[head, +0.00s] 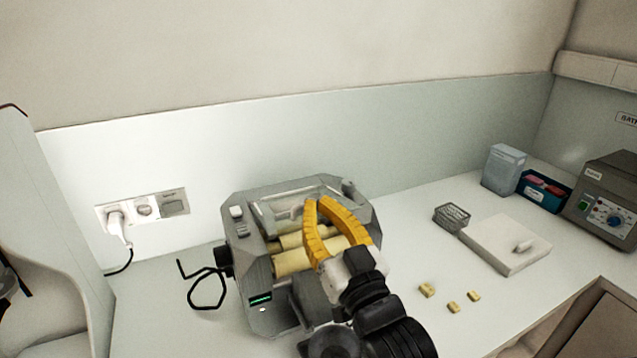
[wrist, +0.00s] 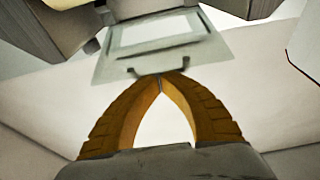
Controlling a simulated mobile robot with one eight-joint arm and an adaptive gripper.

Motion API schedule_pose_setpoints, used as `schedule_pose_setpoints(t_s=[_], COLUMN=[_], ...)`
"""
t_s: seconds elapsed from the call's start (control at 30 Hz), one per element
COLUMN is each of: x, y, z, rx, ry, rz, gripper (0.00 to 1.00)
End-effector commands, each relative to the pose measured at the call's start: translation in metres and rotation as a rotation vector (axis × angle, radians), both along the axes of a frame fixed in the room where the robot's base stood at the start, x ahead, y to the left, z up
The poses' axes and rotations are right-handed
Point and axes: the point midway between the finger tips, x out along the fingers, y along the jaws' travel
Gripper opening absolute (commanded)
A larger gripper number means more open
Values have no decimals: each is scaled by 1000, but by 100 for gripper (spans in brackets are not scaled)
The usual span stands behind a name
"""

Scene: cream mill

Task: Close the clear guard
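The grey roller mill (head: 262,275) stands on the bench with its cream rollers (head: 291,262) exposed at the front. Its clear guard (head: 283,208), a grey-framed window panel, is at the top rear, raised off the rollers. The guard (wrist: 112,66) also shows in the wrist view, with a small bar handle (wrist: 131,70) on its near edge. My gripper (head: 316,201) has yellow fingers over the mill. In the wrist view my gripper (wrist: 161,78) has its fingertips together at the handle bar, apparently touching it. I see nothing held between them.
A wall socket (head: 143,211) with a plug and black cable is left of the mill. Right of it are small yellow blocks (head: 453,307), a wire basket (head: 452,217), a white slab (head: 506,245), a blue box (head: 543,191) and a grey device (head: 606,205). The bench just right of the mill is clear.

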Motion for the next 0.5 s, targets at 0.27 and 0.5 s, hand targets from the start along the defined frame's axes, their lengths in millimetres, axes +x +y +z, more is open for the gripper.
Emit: schedule_pose_setpoints(t_s=[0.27, 0.5], x=[-6, -7], y=[-3, -3], z=[-21, -25], rx=[0, 0], ry=[1, 1], rz=[0, 0], gripper=[0, 0])
